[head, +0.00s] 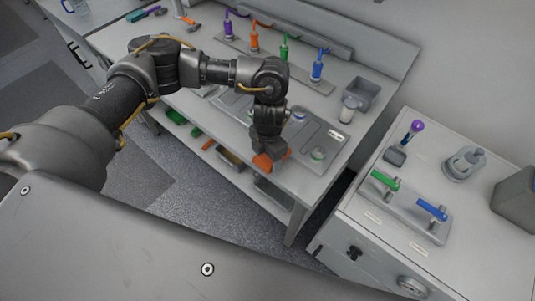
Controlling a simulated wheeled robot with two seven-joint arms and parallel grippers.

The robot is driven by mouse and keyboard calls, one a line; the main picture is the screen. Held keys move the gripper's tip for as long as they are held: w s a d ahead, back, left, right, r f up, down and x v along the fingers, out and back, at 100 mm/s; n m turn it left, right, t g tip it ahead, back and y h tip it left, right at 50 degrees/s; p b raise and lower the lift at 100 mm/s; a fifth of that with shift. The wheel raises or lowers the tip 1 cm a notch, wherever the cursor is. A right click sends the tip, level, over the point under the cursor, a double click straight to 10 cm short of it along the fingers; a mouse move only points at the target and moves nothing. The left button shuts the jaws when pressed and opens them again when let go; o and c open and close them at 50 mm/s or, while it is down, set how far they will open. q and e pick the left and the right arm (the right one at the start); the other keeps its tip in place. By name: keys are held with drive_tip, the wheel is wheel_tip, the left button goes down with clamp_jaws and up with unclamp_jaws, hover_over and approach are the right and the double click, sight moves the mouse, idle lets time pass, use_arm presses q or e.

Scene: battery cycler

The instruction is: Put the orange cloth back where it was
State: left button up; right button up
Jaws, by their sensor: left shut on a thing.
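My left gripper (266,156) points down over the front edge of the workbench, near its right part. It is shut on the orange cloth (265,162), which shows as a small orange patch at the fingertips. Most of the cloth and the fingertips are hidden by the gripper body. I cannot tell whether the cloth touches the bench top. My right gripper is not in view.
A cabinet (385,223) with coloured handles stands further right.

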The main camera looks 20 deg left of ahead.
use_arm(q)
drive_tip(key=shift+f+b, duration=0.45)
drive_tip(key=shift+f, duration=0.05)
drive_tip(key=o, duration=1.3)
drive_tip(key=shift+r, duration=0.1)
drive_tip(key=shift+r, duration=0.15)
drive_tip(key=shift+r+p, duration=0.35)
drive_tip(key=shift+p, duration=0.2)
drive_tip(key=r+b, duration=0.1)
drive_tip(key=r, duration=0.3)
drive_tip(key=r+b, duration=0.1)
drive_tip(key=r, duration=0.3)
drive_tip(key=r+b, duration=0.1)
drive_tip(key=r, duration=0.2)
drive_tip(key=shift+w+d+r, duration=0.1)
drive_tip(key=shift+w+r, duration=0.2)
drive_tip(key=shift+r, duration=0.1)
